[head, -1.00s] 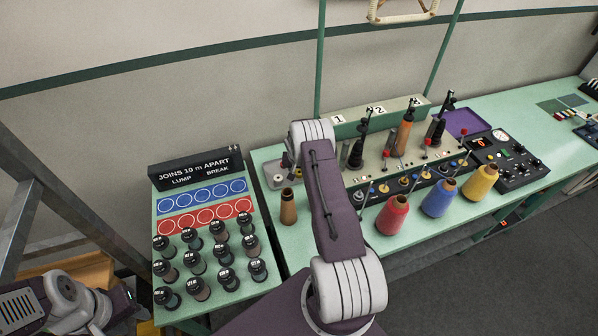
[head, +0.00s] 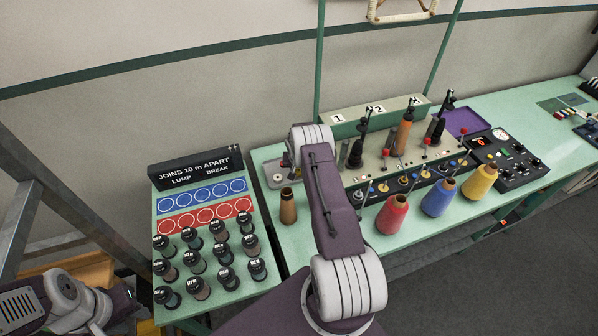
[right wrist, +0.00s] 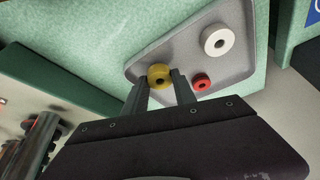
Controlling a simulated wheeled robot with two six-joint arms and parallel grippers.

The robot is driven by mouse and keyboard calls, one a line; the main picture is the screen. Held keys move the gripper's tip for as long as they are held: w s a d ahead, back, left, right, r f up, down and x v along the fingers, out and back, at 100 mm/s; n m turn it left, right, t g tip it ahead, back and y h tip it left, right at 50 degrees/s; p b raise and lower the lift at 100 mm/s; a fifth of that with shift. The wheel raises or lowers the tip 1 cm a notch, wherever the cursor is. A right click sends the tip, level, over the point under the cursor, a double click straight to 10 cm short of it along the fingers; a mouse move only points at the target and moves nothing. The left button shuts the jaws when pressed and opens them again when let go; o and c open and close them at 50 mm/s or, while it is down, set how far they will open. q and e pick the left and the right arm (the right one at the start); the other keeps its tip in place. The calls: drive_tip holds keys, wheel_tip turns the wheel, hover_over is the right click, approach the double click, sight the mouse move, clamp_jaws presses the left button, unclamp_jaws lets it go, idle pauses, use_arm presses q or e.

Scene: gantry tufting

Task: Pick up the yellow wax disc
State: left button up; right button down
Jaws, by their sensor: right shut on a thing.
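The yellow wax disc (right wrist: 159,76) sits between the fingertips of my right gripper (right wrist: 160,84) in the right wrist view, and the fingers are shut on it. It shows over a grey tray (right wrist: 225,62); I cannot tell whether it still touches the tray. In the head view my right arm hides the right gripper and the yellow disc. My left gripper (head: 122,303) is low at the left edge of the head view, away from the tray; its fingers are unclear.
Red (head: 392,214), blue (head: 438,197) and yellow (head: 480,181) thread cones stand along the bench front. A brown cone (head: 288,207) stands near the tray. Several dark spools (head: 196,262) fill the lower left board. A control box (head: 508,160) stands farther right.

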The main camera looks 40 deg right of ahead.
drive_tip(key=r, duration=0.1)
drive_tip(key=d+r+b, duration=0.1)
drive_tip(key=r+b, duration=0.1)
drive_tip(key=shift+d+r, duration=0.25)
drive_tip(key=shift+r, duration=0.05)
drive_tip(key=d+r+b, duration=0.3)
drive_tip(key=d+r, duration=0.3)
drive_tip(key=d, duration=0.4)
drive_tip(key=shift+r, duration=0.3)
